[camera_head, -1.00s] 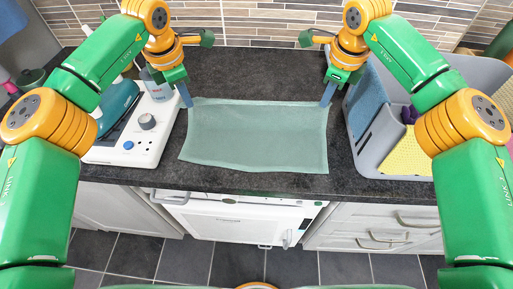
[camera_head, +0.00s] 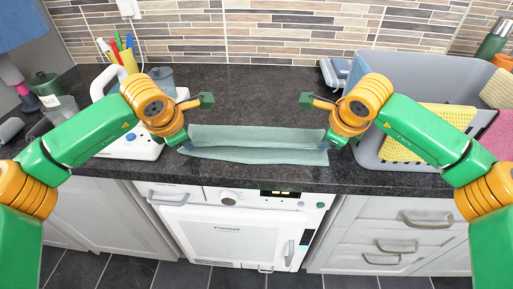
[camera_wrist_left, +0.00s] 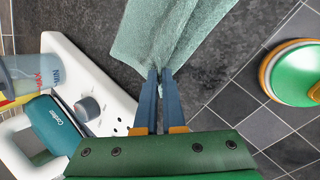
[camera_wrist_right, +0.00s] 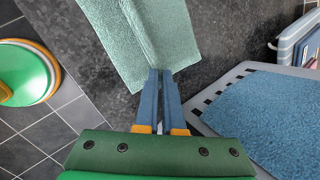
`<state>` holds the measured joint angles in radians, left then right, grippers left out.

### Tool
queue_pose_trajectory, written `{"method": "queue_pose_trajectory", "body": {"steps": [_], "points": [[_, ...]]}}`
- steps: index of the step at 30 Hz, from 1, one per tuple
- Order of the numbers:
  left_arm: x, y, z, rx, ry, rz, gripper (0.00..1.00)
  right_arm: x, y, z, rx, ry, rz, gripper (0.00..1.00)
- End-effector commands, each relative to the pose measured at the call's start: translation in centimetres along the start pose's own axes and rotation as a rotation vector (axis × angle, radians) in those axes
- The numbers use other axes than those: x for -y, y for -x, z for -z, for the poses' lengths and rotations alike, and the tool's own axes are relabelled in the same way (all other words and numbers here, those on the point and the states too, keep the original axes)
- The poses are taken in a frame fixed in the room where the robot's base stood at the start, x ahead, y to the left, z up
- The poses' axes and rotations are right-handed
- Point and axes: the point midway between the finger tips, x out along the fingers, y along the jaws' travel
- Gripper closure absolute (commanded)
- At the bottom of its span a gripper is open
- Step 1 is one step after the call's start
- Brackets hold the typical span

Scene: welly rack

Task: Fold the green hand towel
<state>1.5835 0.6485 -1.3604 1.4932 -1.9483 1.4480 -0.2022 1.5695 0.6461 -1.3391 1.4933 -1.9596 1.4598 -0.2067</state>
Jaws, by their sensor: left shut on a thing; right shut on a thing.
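The green hand towel (camera_head: 258,138) lies as a long narrow strip along the front of the dark counter, doubled over lengthwise with a crease running along it. My left gripper (camera_head: 186,147) is shut on the towel's left end, low over the counter; its fingertips pinch the towel edge in the left wrist view (camera_wrist_left: 158,74). My right gripper (camera_head: 326,143) is shut on the right end, and the pinch also shows in the right wrist view (camera_wrist_right: 160,74). I cannot tell whether the held edge touches the layer below.
A grey tub (camera_head: 400,163) with yellow and pink cloths stands close to the right. A white appliance (camera_wrist_left: 108,88) with a knob and a teal part stands close to the left. The counter (camera_head: 258,95) behind the towel is clear. A white washing machine (camera_head: 236,240) sits below the front edge.

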Motion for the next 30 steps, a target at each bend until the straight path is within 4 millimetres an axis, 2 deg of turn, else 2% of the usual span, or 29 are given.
{"method": "queue_pose_trajectory", "body": {"steps": [1, 6, 17, 21, 30], "points": [[-0.1, 0.0, 0.1, -0.003, 0.001, -0.001, 0.91, 0.1, 0.0, 0.1, -0.003, -0.001, 0.001, 0.92], [-0.1, 0.0, 0.1, -0.003, 0.001, 0.000, 0.45, 0.1, 0.0, 0.1, -0.002, -0.001, 0.000, 0.46], [-0.1, 0.5, 0.0, -0.001, 0.000, 0.000, 0.45, 0.1, 0.5, -0.1, 0.001, 0.000, 0.001, 0.45], [-0.5, 3.4, -0.3, 0.002, -0.001, -0.003, 0.45, 0.5, 3.4, -0.3, 0.002, 0.001, 0.003, 0.45], [0.6, 9.7, 0.3, 0.001, -0.001, -0.001, 0.45, -0.6, 9.8, 0.3, 0.001, 0.001, 0.002, 0.45]]}}
